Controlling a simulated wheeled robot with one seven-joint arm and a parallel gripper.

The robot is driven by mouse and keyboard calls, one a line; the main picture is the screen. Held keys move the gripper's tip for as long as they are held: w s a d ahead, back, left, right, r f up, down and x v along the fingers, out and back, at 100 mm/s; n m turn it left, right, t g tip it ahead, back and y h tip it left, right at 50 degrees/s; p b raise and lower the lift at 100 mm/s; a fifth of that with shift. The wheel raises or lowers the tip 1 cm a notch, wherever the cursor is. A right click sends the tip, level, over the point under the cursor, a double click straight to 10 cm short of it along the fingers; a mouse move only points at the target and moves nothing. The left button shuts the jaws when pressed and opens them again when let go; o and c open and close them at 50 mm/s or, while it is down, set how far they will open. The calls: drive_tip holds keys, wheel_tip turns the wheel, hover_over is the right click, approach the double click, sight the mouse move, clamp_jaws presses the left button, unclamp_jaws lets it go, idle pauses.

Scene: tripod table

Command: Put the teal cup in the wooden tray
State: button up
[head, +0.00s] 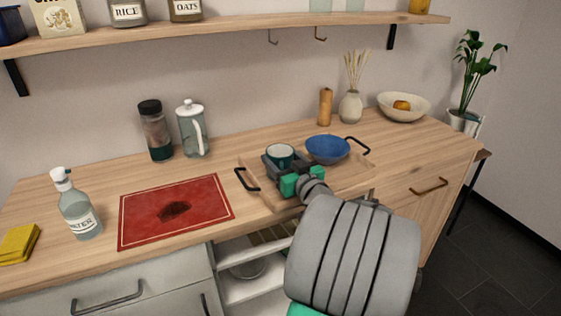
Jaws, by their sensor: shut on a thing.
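The cup is over the left part of the wooden tray (350,178). I cannot tell whether the cup's base touches the tray floor, because my gripper hides it. The tray has black handles at its left and right ends. A blue bowl (327,149) sits in the tray, just right of the cup.
A red mat (150,212) with a dark stain lies left of the tray. A wooden mill (325,107), a vase (350,106) and a fruit bowl (404,109) stand behind the tray.

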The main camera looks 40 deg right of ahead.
drive_tip(key=shift+f+b, duration=0.2)
drive_tip(key=shift+b, duration=0.1)
drive_tip(key=o, duration=1.7)
drive_tip(key=shift+c, duration=0.2)
drive_tip(key=shift+r, duration=0.1)
drive_tip(key=shift+r+p, duration=0.3)
drive_tip(key=shift+p, duration=0.2)
drive_tip(key=b+v, duration=0.1)
drive_tip(key=v, duration=1)
drive_tip(key=shift+f, duration=0.2)
drive_tip(key=shift+s+a, duration=0.15)
drive_tip(key=shift+s, duration=0.4)
